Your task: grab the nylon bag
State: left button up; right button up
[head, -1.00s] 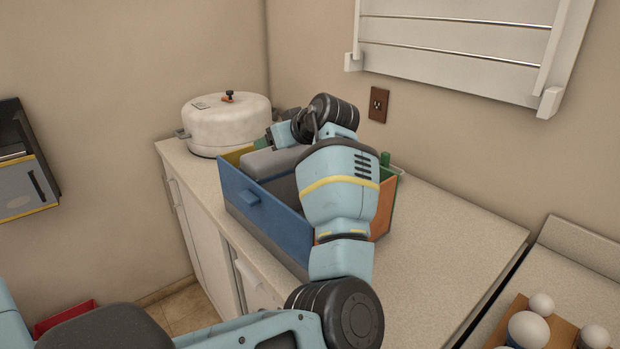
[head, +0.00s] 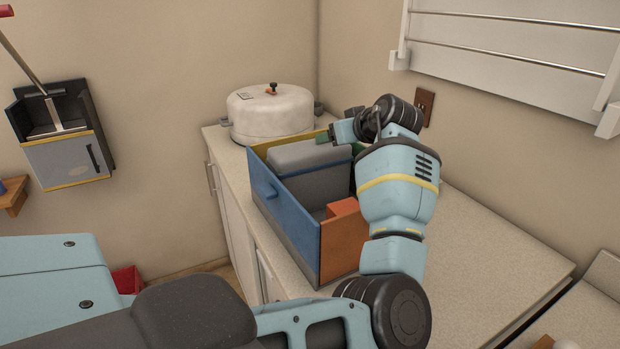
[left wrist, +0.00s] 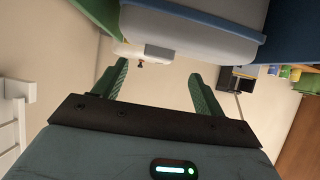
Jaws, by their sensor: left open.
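I cannot pick out a nylon bag for certain. A smooth grey object (head: 310,156) lies in the open multicoloured box (head: 283,208) on the counter; its light grey underside or side also fills the top of the left wrist view (left wrist: 190,35). My left gripper (head: 338,128) is open with its green fingers over the back right part of the box, just beside the grey object. In the left wrist view the gripper (left wrist: 158,68) has nothing between its spread fingers. My right gripper does not show.
A white lidded pot (head: 268,113) stands behind the box, near the corner. The counter (head: 490,240) right of the box is bare. An orange block (head: 342,207) sits inside the box. A drying rack (head: 510,45) hangs on the wall, with an outlet below it. A grey wall box (head: 68,150) hangs left.

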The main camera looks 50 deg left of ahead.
pick_arm(q)
send_over(328, 158)
jog(key=shift+f, duration=1.4)
grip_shut()
